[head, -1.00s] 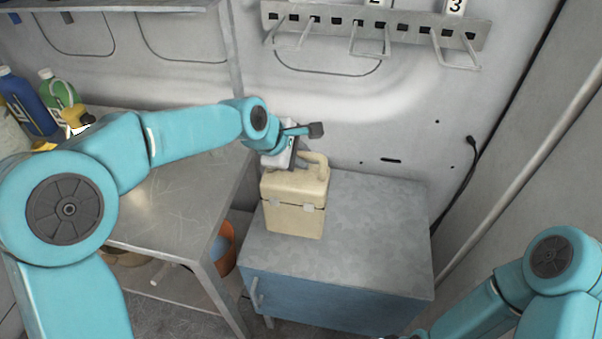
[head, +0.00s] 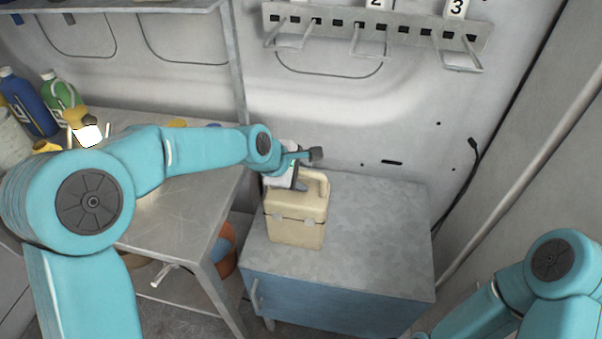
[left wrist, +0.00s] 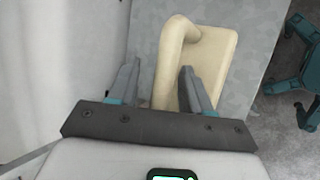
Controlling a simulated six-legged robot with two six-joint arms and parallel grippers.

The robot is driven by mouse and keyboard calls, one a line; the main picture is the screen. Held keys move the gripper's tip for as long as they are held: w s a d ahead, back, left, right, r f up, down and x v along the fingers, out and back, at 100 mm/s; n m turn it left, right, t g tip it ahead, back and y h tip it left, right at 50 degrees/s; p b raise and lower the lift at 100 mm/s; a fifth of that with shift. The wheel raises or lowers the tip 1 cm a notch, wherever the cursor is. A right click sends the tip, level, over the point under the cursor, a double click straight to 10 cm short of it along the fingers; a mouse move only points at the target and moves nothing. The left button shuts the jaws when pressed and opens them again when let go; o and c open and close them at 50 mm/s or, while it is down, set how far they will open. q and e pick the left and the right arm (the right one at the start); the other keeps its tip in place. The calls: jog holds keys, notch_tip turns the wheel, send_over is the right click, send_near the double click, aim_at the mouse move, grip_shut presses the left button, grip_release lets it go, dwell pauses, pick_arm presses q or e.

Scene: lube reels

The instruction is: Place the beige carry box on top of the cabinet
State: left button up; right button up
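The beige carry box (head: 296,228) stands upright on the grey top of the cabinet (head: 375,235), near its left side. It has two light latches and a loop handle. My left gripper (head: 300,180) is at the handle, above the back of the box. In the left wrist view, the box's handle (left wrist: 170,62) lies between the two spread fingers of my left gripper (left wrist: 160,85). A gap shows on the left finger's side; the handle is close to the right finger, and contact cannot be told. My right gripper is out of view.
A metal table (head: 195,205) stands left of the cabinet, with bottles (head: 35,105) at its far left. An orange bucket (head: 222,250) is beneath it. A hook rail (head: 375,30) hangs on the back wall. The cabinet top is clear right of the box.

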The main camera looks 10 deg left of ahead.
pick_arm(q)
jog(key=shift+r, duration=0.15)
jog(key=shift+r, duration=0.2)
jog(key=v, duration=1.1)
jog(key=shift+s+r, duration=0.2)
jog(key=shift+s, duration=0.05)
jog(key=shift+w+a, duration=0.1)
jog(key=shift+a, duration=0.05)
